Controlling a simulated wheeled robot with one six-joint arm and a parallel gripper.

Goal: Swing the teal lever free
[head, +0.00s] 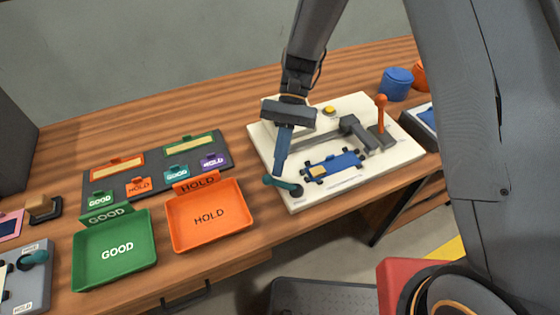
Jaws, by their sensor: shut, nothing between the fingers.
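The teal lever (283,184) sits at the front left corner of a cream base plate (385,180). It is a short bar with a rounded left end and a dark pivot at its right end. My gripper (279,172) points down with its blue fingers closed, and its tips are at or just above the lever. I cannot tell whether they touch it. The fingertips hide a little of the lever's upper edge.
On the plate are a blue piece (345,162), a grey clamp arm (355,131), an orange-handled lever (381,112) and a yellow button (329,110). An orange HOLD tray (238,235) and a green GOOD tray (90,268) stand to the left. A blue round container (396,84) stands behind right.

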